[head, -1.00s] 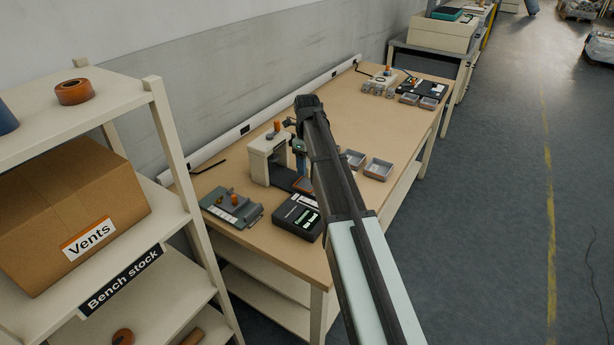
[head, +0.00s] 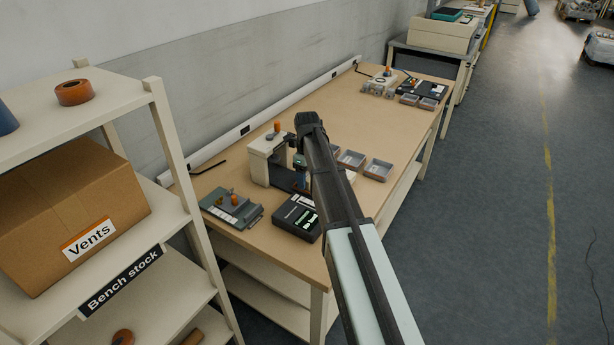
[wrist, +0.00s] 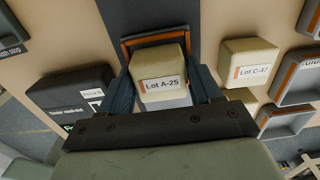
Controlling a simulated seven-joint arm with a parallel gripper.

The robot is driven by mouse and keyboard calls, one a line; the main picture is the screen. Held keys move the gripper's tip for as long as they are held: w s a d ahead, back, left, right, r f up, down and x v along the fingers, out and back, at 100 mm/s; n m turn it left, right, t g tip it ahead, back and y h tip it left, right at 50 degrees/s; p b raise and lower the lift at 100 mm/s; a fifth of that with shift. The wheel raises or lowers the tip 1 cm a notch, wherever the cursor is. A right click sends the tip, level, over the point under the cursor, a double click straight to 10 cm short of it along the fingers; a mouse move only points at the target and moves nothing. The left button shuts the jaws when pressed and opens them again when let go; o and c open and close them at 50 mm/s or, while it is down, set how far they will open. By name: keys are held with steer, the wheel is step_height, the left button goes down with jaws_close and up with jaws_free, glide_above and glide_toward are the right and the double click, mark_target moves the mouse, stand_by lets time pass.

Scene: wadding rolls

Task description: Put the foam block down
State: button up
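The foam block (wrist: 160,78), cream and labelled "Lot A-25", sits between the two blue-grey fingers of my gripper (wrist: 161,72) in the wrist view. The fingertips appear to touch its sides. An orange-rimmed tray (wrist: 152,38) shows just beyond and around the block. Whether the block touches the tray floor cannot be told. In the head view my gripper (head: 301,174) is low over the bench, beside the cream bench machine (head: 262,160), partly behind my arm. The block cannot be made out there.
A second cream block (wrist: 249,63), "Lot C-47", lies close to the right finger. Orange-rimmed trays (wrist: 298,78) stand further right. A dark box (wrist: 70,92) is close on the left. In the head view, a shelf rack (head: 180,150) stands left; the bench's middle (head: 350,110) is clear.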

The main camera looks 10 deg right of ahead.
mark_target(307, 175)
steer(key=o, duration=0.3)
steer(key=shift+o, duration=0.2)
steer(key=shift+r, duration=0.1)
steer(key=r, duration=1.3)
steer(key=shift+w+r, duration=0.2)
steer(key=shift+r, duration=0.15)
